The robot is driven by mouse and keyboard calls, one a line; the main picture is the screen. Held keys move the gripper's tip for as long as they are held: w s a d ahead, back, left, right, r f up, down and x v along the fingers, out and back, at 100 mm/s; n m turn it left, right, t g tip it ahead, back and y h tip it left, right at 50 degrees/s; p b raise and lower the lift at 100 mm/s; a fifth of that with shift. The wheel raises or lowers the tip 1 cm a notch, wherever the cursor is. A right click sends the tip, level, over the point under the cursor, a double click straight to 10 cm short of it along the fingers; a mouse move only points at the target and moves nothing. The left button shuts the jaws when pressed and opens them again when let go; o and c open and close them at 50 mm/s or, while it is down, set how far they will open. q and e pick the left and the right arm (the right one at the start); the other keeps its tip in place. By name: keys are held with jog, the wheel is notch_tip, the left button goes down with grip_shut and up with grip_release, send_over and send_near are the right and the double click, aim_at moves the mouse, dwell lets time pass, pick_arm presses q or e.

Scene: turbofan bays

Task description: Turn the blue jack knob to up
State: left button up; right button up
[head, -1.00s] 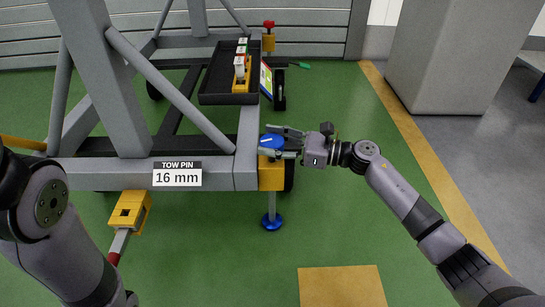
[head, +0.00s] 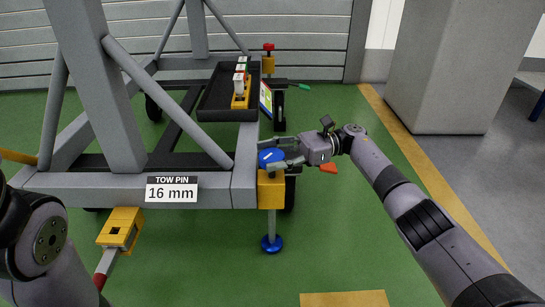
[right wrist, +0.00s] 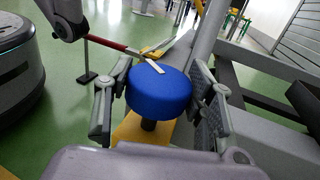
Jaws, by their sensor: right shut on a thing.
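The blue jack knob (head: 271,157) is a round cap with a white pointer mark, on top of a yellow jack block (head: 271,190) at the grey frame's front right corner. In the head view its mark slants. My right gripper (head: 285,157) comes in from the right and is shut on the knob. In the right wrist view the knob (right wrist: 158,94) sits between the two fingers, its white mark (right wrist: 155,66) on top near the far edge. A post with a blue foot (head: 271,243) stands below the block. My left arm shows at the left; its gripper is out of the head view.
The grey frame (head: 120,190) bears a sign reading TOW PIN 16 mm (head: 172,189). A black tray (head: 217,100) with small blocks and a screen (head: 266,98) lie behind the knob. A red knob (head: 268,46) stands farther back.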

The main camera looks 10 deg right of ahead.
aim_at(272, 153)
jog(key=shift+n+g, duration=0.3)
jog(key=shift+g, duration=0.2)
jog(key=o, duration=1.2)
jog(key=shift+r, duration=0.15)
notch_tip(272, 153, up, 10)
jog(key=shift+f, duration=0.15)
